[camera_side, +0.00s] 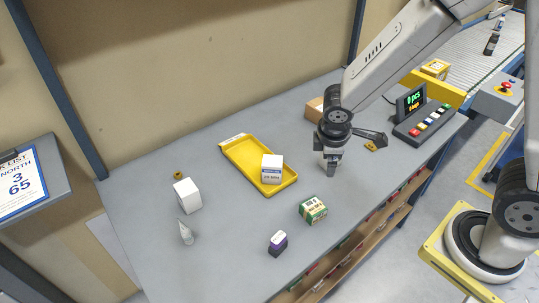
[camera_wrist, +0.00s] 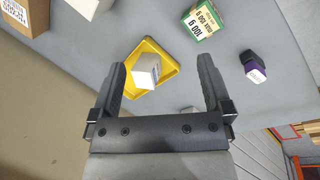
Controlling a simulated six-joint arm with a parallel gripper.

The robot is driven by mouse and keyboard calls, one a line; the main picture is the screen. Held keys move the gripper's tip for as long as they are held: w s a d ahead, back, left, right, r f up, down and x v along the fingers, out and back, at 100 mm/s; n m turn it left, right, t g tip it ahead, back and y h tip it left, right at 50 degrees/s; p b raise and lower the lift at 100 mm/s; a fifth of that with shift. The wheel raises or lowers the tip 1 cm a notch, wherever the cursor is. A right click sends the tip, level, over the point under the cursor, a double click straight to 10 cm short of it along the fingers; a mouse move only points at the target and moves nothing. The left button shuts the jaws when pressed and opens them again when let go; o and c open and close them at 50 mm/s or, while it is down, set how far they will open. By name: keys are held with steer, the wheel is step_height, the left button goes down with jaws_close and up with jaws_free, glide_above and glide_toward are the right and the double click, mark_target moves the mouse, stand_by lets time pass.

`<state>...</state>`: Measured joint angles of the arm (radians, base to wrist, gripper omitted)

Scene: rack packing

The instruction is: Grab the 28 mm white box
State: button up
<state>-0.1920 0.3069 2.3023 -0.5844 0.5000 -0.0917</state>
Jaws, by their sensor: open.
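My gripper (camera_side: 331,170) is right of the tray, above the table, touching neither box. In the wrist view my gripper (camera_wrist: 161,66) has its fingers wide apart with nothing held.
A cardboard box (camera_side: 315,108) is behind my gripper, and a button panel (camera_side: 423,123) is at the right.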

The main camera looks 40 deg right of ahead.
steer(key=w+a+f+n+t+h, duration=0.2)
steer(key=w+a+f+n, duration=0.1)
steer(key=w+n, duration=0.35)
steer(key=n+t+y, duration=0.4)
steer(key=n+t, duration=0.6)
steer(key=n, duration=1)
glide_toward(187, 191)
steer(key=x, duration=0.4)
steer(key=shift+s+f, duration=0.1)
steer(key=shift+f, duration=0.25)
steer(key=shift+x, duration=1.35)
steer(key=shift+x, duration=2.55)
steer(key=shift+d, duration=0.1)
